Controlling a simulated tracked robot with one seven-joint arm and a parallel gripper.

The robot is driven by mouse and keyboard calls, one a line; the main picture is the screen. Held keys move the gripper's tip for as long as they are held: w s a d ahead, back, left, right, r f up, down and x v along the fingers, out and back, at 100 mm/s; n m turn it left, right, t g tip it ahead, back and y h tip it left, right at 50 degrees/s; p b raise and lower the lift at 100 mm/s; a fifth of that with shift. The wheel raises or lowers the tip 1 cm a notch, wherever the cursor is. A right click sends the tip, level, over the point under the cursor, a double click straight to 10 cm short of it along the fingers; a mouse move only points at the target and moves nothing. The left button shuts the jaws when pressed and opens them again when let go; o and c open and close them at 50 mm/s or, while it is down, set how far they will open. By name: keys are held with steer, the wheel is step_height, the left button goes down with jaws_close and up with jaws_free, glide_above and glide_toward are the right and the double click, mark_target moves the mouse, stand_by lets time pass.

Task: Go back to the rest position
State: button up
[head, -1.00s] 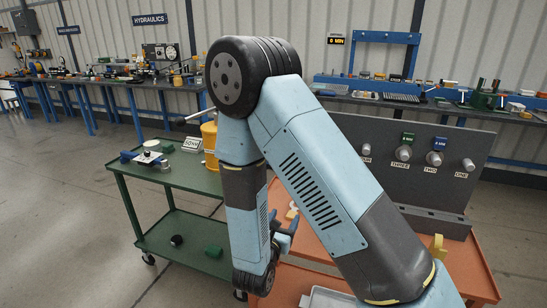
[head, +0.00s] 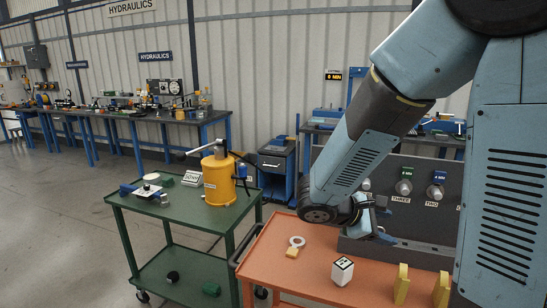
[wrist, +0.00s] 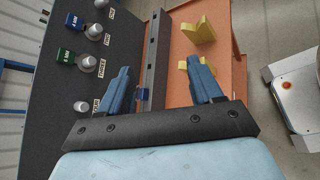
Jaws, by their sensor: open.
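My gripper (wrist: 160,75) is open in the wrist view, its two blue fingers well apart with nothing held between them. In the head view my gripper (head: 378,212) is partly hidden by my own wrist, over the orange bench (head: 280,240) and in front of the dark coupler panel (head: 388,178). The panel carries couplers with THREE and TWO labels, under a green tag (head: 407,172) and a blue tag (head: 439,177). The panel (wrist: 55,120) fills the left of the wrist view.
A green cart (head: 190,215) with a yellow canister (head: 219,179) is to the left. Grey floor on the far left is clear.

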steer(key=s+d+r+m+g+y, duration=0.1)
steer(key=s+d+r+m+y, duration=0.2)
steer(key=s+r+m+y, duration=0.45)
steer(key=s+a+r+m+t+y, duration=0.3)
steer(key=s+a+r+m+y, duration=0.1)
steer(key=s+a+m, duration=0.1)
steer(key=shift+s+a+r+m+t, duration=0.3)
steer(key=shift+a+r+m+t, duration=0.1)
steer(key=shift+a+m, duration=0.05)
steer(key=shift+y, duration=0.25)
